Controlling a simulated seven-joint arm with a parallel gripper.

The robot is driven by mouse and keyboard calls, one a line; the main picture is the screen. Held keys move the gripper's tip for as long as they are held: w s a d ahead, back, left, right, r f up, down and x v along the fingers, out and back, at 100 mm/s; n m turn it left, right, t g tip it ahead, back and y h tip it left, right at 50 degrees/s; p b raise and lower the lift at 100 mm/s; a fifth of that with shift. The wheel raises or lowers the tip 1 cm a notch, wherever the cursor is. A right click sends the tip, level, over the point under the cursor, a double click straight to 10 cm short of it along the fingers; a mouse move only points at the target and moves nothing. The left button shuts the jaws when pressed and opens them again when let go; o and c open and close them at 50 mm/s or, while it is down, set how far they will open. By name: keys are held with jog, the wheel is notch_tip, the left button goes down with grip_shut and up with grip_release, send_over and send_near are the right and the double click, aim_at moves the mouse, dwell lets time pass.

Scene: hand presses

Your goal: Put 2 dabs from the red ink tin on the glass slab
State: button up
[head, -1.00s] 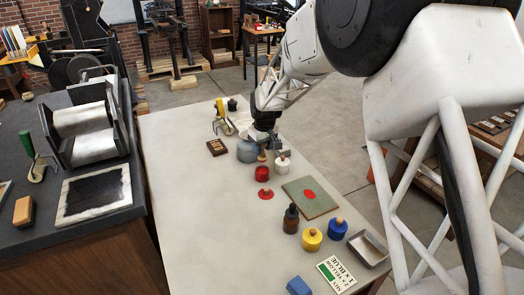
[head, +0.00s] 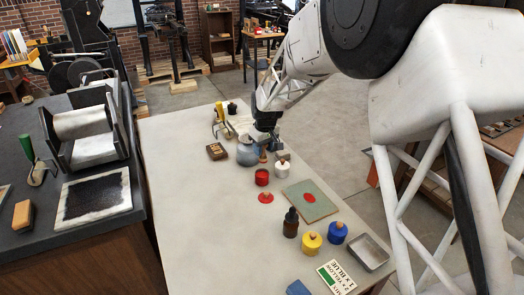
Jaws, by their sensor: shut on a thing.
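The open red ink tin (head: 262,177) stands mid-table, with a flat red disc (head: 265,197), perhaps its lid, lying nearer the camera. The greenish glass slab (head: 322,207) lies to its right with one red ink patch (head: 309,197) in its middle. My gripper (head: 266,143) is above and behind the red tin. It is shut on a small tool, of which a brown-orange end (head: 263,155) hangs below the jaws, seemingly clear of the tin. The jaws are small and partly hidden by my own arm.
A white knobbed tin (head: 283,171) stands right of the red tin. A grey-blue pot (head: 247,153) is close left of my gripper. A brown bottle (head: 291,224), yellow tin (head: 311,243), blue tin (head: 336,234) and metal tray (head: 368,252) stand nearer. The table's left side is clear.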

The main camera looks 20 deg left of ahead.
jog(key=s+d+f, duration=0.1)
jog(key=s+d, duration=0.1)
jog(key=d, duration=0.7)
jog(key=s+d+g+h, duration=0.1)
jog(key=s+d, duration=0.1)
jog(key=d, duration=0.7)
jog(key=shift+d+f, duration=0.2)
jog(key=shift+f, duration=0.15)
jog(key=shift+f, duration=0.15)
jog(key=shift+f, duration=2.85)
jog(key=shift+s+f, duration=0.1)
jog(key=shift+f, duration=0.65)
jog(key=shift+r, duration=0.1)
dwell(0.3)
notch_tip(320, 180, up, 7)
dwell(1.1)
